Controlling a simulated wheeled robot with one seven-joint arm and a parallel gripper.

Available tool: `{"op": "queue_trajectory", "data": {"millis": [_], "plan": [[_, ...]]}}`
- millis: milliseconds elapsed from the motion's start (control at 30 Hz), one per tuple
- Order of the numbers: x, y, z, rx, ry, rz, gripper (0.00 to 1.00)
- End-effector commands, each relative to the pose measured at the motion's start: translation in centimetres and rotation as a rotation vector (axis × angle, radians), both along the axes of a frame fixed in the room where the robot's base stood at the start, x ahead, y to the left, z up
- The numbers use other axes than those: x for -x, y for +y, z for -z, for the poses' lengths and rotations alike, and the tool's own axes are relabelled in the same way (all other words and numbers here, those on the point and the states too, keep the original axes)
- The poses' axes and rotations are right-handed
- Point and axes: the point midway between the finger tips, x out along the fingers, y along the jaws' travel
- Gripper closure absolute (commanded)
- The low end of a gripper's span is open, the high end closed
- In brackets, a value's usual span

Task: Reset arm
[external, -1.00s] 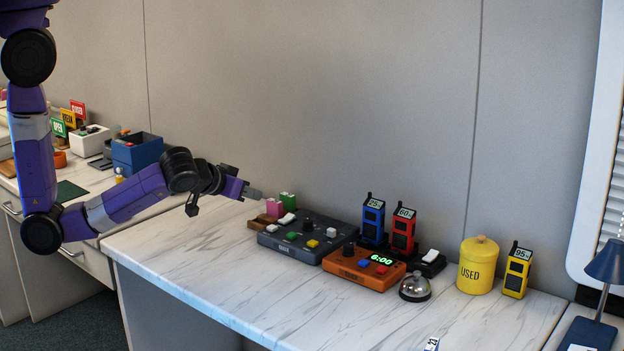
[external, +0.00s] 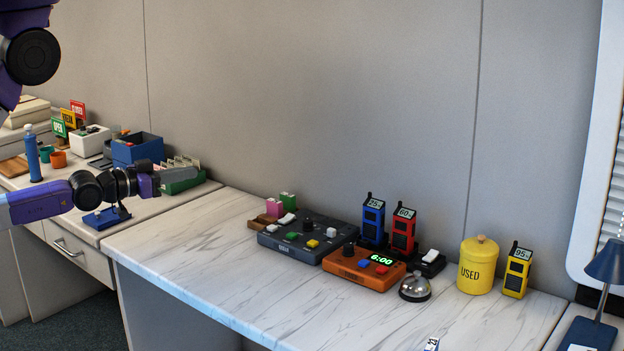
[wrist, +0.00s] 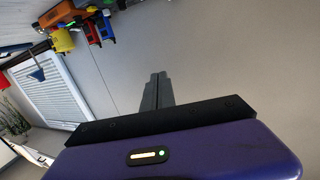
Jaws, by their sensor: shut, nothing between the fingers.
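My gripper (external: 190,174) is at the left in the external view, with its arm coming in from the left edge. It points right, in front of a green box of cards (external: 182,184) on the left counter. In the wrist view the two grey fingers of my gripper (wrist: 157,80) lie together, with nothing between them. It appears to be in free air and touches nothing that I can make out.
The marble counter (external: 190,245) holds a dark control box (external: 310,236), an orange timer (external: 362,268), a bell (external: 415,288), several handheld devices and a yellow USED canister (external: 478,265). Its left part is clear. A blue bin (external: 137,152) stands on the left counter.

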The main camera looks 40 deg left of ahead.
Motion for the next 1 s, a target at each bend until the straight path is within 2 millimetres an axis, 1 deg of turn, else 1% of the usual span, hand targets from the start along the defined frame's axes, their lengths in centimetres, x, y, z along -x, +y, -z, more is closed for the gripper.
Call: {"op": "queue_trajectory", "data": {"millis": [33, 100, 233, 300, 400, 500, 600, 667, 1000], "plan": [[1.6, 1.7, 0.0, 0.001, 0.005, -0.030, 1.00], [3.4, 3.7, -0.4, 0.003, 0.004, -0.069, 1.00], [7.0, 7.2, -0.9, 0.003, 0.024, -0.147, 1.00], [8.8, 8.7, -0.8, 0.002, 0.052, -0.188, 1.00], [11.2, 10.4, -0.2, -0.003, 0.111, -0.237, 1.00], [13.1, 11.4, 0.6, -0.017, 0.168, -0.270, 1.00], [14.3, 11.9, 1.2, -0.025, 0.203, -0.290, 1.00], [14.6, 12.0, 1.4, -0.026, 0.214, -0.297, 1.00], [14.6, 12.0, 1.4, -0.025, 0.213, -0.301, 1.00]]}}
